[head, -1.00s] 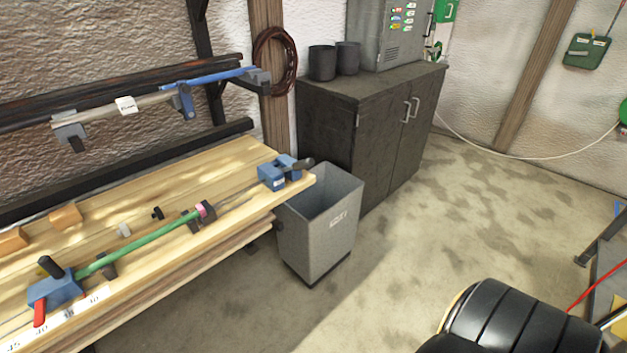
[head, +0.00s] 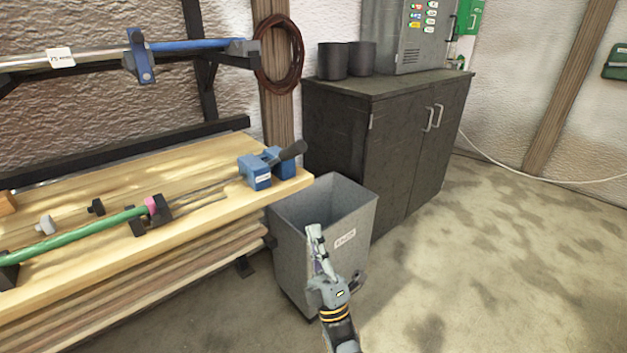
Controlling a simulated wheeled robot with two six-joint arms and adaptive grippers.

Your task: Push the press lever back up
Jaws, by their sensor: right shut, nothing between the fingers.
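A blue two-block device (head: 256,172), which I take for the press, sits at the right end of the wooden bench. My right gripper (head: 315,233) is shut and empty. It points up in front of the grey bin, below and right of the lever and apart from it. My left gripper is not in view.
A green lath (head: 85,234) lies in dark holders on the bench (head: 190,215). The grey bin (head: 362,215) stands beyond the bench end. A dark cabinet (head: 395,150) is behind it. A rail with a blue clamp (head: 140,62) runs above the bench. Floor at right is clear.

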